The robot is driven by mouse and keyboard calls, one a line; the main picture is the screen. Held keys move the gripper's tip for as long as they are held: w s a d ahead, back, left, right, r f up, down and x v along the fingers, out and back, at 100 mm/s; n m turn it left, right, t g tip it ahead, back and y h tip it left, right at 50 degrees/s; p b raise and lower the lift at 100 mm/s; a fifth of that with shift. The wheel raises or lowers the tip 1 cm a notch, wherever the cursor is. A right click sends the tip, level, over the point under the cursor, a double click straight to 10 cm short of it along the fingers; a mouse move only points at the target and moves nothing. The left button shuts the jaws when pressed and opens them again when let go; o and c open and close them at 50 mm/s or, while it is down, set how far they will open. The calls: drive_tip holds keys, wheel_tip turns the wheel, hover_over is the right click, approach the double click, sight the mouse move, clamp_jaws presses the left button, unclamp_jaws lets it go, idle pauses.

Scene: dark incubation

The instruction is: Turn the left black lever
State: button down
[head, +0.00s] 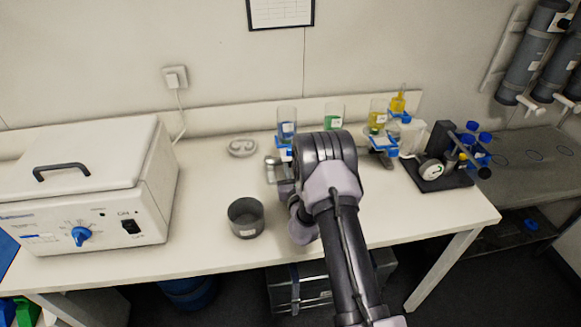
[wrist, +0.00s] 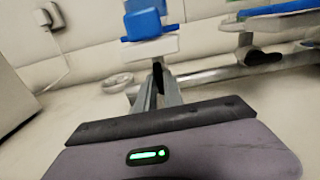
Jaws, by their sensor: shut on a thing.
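The left black lever (wrist: 157,72) shows in the wrist view as a small dark upright piece below a white block. My gripper (wrist: 160,88) has its two grey fingers closed around it. A second black lever (wrist: 262,56) sits to the right on a metal stand, apart from my fingers. In the head view my arm covers both my fingertips and the left lever.
A blue-liquid cylinder (head: 287,120), green cylinder (head: 334,114) and yellow cylinder (head: 377,112) stand at the back. A dark pot (head: 246,219) stands front left, with a white incubator (head: 85,190) beyond. A black-based device (head: 440,170) stands right.

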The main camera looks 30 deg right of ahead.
drive_tip(key=c, duration=1.5)
unclamp_jaws()
drive_tip(key=shift+o, duration=0.2)
drive_tip(key=shift+s, duration=0.1)
drive_tip(key=v, duration=1.6)
drive_tip(key=shift+s+a+f, duration=0.1)
drive_tip(key=shift+s, duration=0.05)
drive_tip(key=shift+s+a, duration=0.1)
drive_tip(key=shift+s, duration=0.35)
